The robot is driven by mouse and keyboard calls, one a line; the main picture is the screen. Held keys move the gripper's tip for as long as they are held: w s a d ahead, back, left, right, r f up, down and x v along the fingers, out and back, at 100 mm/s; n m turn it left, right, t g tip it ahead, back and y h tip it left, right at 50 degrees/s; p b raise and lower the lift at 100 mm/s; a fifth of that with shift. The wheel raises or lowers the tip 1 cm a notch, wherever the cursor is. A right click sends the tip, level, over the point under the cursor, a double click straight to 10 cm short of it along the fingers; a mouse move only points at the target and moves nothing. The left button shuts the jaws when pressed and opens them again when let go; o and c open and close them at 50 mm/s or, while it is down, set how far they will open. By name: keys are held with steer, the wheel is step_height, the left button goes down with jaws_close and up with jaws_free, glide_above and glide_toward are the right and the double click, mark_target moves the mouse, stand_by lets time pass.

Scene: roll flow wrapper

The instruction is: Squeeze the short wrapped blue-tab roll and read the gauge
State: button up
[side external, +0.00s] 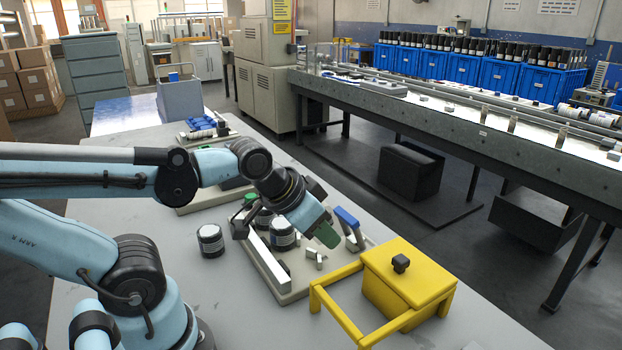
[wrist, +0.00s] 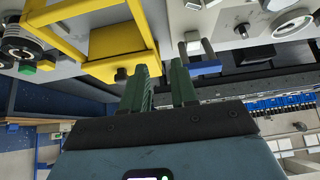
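My gripper (side external: 326,234) is above the right part of a grey fixture plate (side external: 291,294), near a blue-topped handle (side external: 347,216). In the wrist view its two green fingers (wrist: 160,76) stand apart with nothing between them. Two similar dark rolls, one in front (side external: 282,234) and one behind (side external: 263,217), stand at the plate, partly hidden by my arm. I cannot tell which roll is short or has a blue tab.
A yellow box with a black knob (side external: 408,275) and a yellow frame (side external: 345,322) stand right of the plate. Another fixture (side external: 205,132) lies farther back on the table. The table is clear in front of the standing roll. A long conveyor (side external: 455,123) runs beyond the table.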

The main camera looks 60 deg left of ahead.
steer(key=shift+w+a+m, duration=0.1)
steer(key=shift+a+m, duration=0.2)
steer(key=shift+a, duration=0.1)
jaws_close()
steer(key=a+r+m+g+h, duration=0.1)
steer(key=a+m+h, duration=0.5)
steer(key=a+m, duration=0.9)
steer(key=shift+s+a+r+m+g, duration=0.2)
steer(key=shift+a+r+m+g, duration=0.35)
steer(key=shift+m, duration=1.05)
steer(key=shift+d+r, duration=0.1)
steer(key=shift+d, duration=0.05)
